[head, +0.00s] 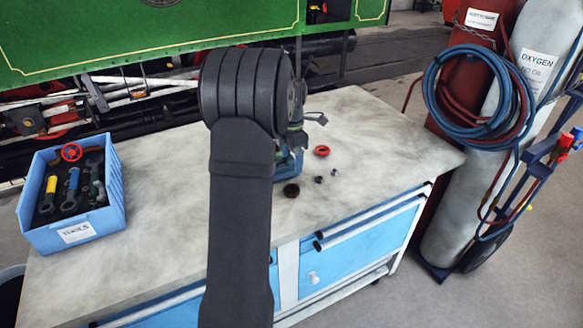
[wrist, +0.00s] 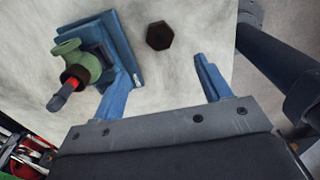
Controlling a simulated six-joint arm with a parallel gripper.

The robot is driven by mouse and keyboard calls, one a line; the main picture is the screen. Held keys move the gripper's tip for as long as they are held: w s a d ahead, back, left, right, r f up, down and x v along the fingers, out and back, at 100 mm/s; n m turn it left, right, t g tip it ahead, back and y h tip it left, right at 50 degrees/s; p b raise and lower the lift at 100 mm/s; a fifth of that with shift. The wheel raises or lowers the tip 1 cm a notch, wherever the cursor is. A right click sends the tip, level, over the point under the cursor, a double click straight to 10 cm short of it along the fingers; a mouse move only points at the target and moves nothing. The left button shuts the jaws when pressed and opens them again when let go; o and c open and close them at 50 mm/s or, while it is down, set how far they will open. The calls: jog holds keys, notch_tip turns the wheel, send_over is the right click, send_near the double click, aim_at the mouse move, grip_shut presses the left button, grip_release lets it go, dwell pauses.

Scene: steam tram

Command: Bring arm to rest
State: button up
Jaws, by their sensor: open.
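My arm stands up in the middle of the head view and hides most of my gripper there. In the wrist view my gripper (wrist: 160,66) is open, its two blue fingers wide apart with nothing between them but bare bench top. A blue block (wrist: 122,48) with a green valve-like fitting (wrist: 88,66) on it is close beside the left finger; I cannot tell whether they touch. The block is partly hidden behind my arm in the head view (head: 288,165). A dark brown hexagonal piece (wrist: 159,36) lies beyond the fingertips; it also shows in the head view (head: 291,190).
The grey workbench (head: 160,200) has free room on its left and right. A red ring (head: 321,150) and small dark nuts (head: 319,179) lie right of my arm. A blue tool box (head: 88,232) stands at left. Gas cylinders (head: 475,150) with coiled hoses stand at right. A green tram (head: 120,35) is behind.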

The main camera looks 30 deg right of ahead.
jog(key=shift+r, duration=0.25)
jog(key=shift+f, duration=4.25)
